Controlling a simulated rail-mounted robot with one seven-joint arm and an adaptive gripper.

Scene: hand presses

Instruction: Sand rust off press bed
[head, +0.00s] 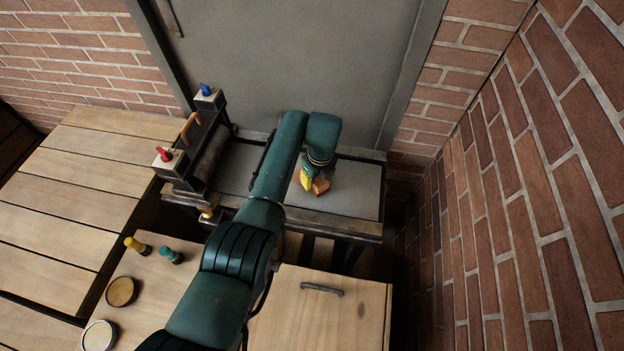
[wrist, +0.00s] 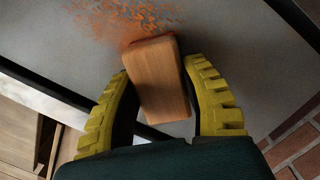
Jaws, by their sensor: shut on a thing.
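My gripper (wrist: 165,95) has its yellow ridged fingers shut on an orange-brown sanding block (wrist: 157,78). In the head view my gripper (head: 312,183) holds the block (head: 320,186) over the right part of the grey press bed (head: 352,197). The block is at or just above the bed; I cannot tell if it touches. In the wrist view an orange rust patch (wrist: 125,18) lies on the bed just beyond the block's far end. In the head view the rust is hidden by my arm and gripper.
The press roller frame (head: 195,145), with red and blue knobs, stands at the bed's left. A wooden table (head: 75,185) is at left. A cabinet (head: 335,315) in front holds yellow (head: 137,245) and teal bottles (head: 171,254) and two round tins. A brick wall (head: 540,180) is close on the right.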

